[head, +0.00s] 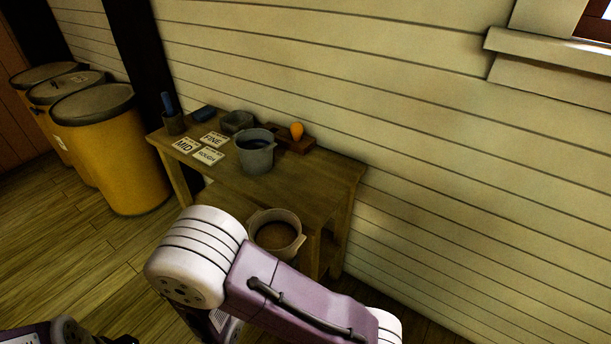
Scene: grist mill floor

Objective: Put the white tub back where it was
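A pale, off-white tub (299,241) with a brown inside shows at the front edge of the wooden table (320,185), lower than its top. My purple and white arm crosses in front of the tub's lower part. I cannot tell whether the tub rests on something or is held. The fingers of this arm are out of sight. Part of my other arm shows at the bottom left corner, and its fingers are not in view either.
On the table stand a grey bucket (257,159), a dark bowl (236,122), a dark cup (173,124) and a wooden block (299,146) with an orange knob. Cards reading MID (186,145), FINE (214,139) and ROUGH (208,156) lie beside them. Yellow barrels (120,160) stand left.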

